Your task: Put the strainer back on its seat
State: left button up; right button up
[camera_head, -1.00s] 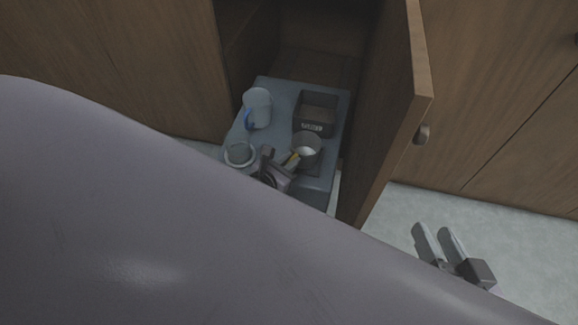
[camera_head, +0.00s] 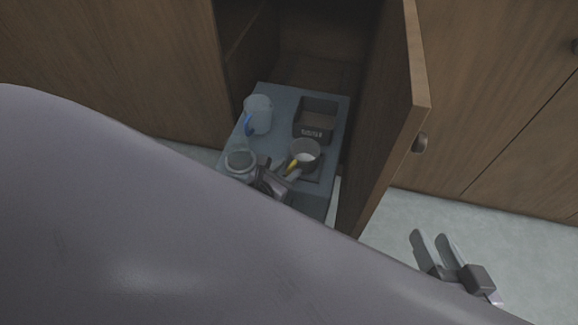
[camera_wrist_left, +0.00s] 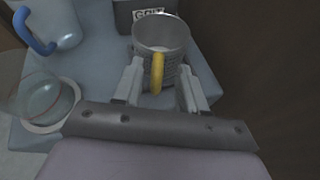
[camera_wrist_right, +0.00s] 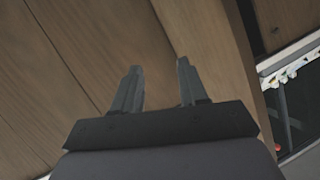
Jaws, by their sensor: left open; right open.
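The strainer (camera_head: 304,152) appears to be the grey metal cup with a yellow handle (camera_wrist_left: 157,72). It stands upright near the front right of the blue-grey surface. A dark square patch (camera_head: 316,172), possibly its seat, shows around its base; I cannot tell whether the strainer rests in it. My left gripper (camera_wrist_left: 160,88) is open, with one finger on each side of the yellow handle and a visible gap. In the head view, my left gripper (camera_head: 279,172) is partly hidden by my own arm. My right gripper (camera_head: 436,249) is open and empty, out over the floor right of the cabinet door.
A clear jug with a blue handle (camera_head: 258,113) stands back left. A round glass vessel (camera_head: 240,161) stands front left, close to my left gripper. A dark labelled box (camera_head: 317,118) is behind the strainer. The open wooden door (camera_head: 388,130) stands between my grippers.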

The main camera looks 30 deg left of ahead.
pick_arm(q)
jog(key=p+v, duration=0.1)
jog(key=v, duration=0.5)
jog(key=shift+p, duration=0.3)
pick_arm(e)
jog(key=shift+d+f+h, duration=0.1)
jog(key=shift+d+h, duration=0.2)
jog(key=shift+h, duration=0.1)
